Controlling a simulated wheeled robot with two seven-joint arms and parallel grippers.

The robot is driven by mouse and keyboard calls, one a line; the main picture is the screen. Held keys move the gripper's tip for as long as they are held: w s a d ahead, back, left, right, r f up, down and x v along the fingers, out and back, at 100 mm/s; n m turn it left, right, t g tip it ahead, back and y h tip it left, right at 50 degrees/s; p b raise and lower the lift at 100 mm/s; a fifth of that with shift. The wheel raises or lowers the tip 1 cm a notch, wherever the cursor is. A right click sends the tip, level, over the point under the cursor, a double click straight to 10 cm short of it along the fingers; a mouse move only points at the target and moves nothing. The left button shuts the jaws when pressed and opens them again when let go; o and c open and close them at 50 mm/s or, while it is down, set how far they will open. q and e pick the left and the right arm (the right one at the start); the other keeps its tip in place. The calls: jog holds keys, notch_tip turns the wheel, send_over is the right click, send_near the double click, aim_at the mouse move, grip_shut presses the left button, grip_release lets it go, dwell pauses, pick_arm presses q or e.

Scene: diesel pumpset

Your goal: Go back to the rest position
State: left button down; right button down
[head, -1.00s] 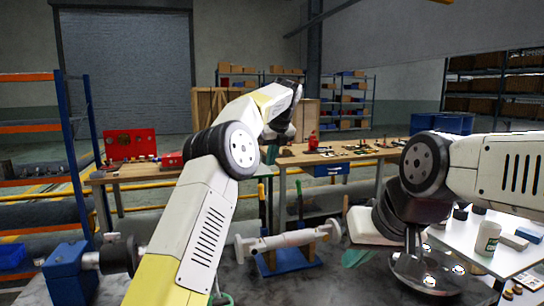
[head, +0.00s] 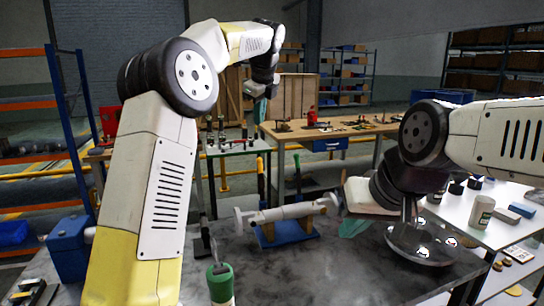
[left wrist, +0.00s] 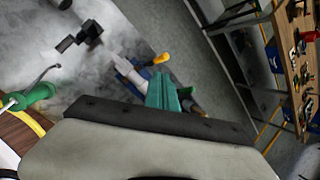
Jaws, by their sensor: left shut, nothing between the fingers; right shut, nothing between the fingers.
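My left gripper (head: 258,108) is raised high over the far side of the dark table (head: 330,265), with its wrist bent downward. In the left wrist view its teal fingers (left wrist: 165,92) are together with nothing between them. My right gripper (head: 353,224) hangs low over the table's right part, beside the white shaft; its teal fingertips are partly visible and hold nothing. The white shaft (head: 285,213) rests on a blue stand (head: 285,236) between the two arms. It also shows in the left wrist view (left wrist: 130,73), below my gripper.
A round metal dish (head: 422,248) sits on the table's right, close to my right arm. A green-handled tool (head: 220,283) stands at the front. A white side table (head: 480,232) holds bottles.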

pick_arm(q)
jog(key=s+a+n+h, duration=0.1)
jog(key=s+a+n, duration=0.4)
jog(key=s, duration=0.4)
jog(key=s+a+n, duration=0.3)
jog(key=s+n, duration=0.3)
jog(key=s, duration=0.4)
jog(key=s+a+f+n+h, duration=0.1)
jog(key=s+f+n, duration=0.5)
jog(key=s, duration=0.4)
jog(key=s+a+f+n+t+h, duration=0.1)
jog(key=s+f+n, duration=0.6)
jog(key=s, duration=0.2)
jog(key=shift+s, duration=0.35)
jog(key=shift+a, duration=0.1)
